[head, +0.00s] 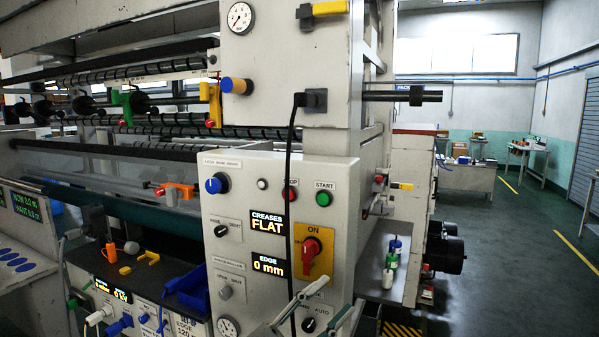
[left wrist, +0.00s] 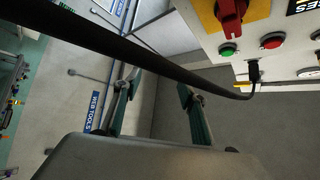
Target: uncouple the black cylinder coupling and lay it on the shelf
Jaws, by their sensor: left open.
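The black coupling (head: 299,100) is plugged into a grey socket block (head: 316,101) on the machine's upright, with a black hose (head: 292,200) hanging from it down past the control panel. In the left wrist view the black hose (left wrist: 150,68) crosses the upper part of the picture, near the camera. My left gripper (head: 339,296) is low in front of the control panel, well below the coupling, with its fingers apart and nothing between them. Its fingers also show in the left wrist view (left wrist: 160,82). A dark shelf (head: 92,262) is at the lower left. My right gripper is not in view.
The control panel (head: 235,240) has a red switch (head: 311,252) and several buttons beside the hose. Small orange and yellow pieces and a blue tray (head: 188,290) are on the dark shelf. Open floor (head: 500,270) lies beyond.

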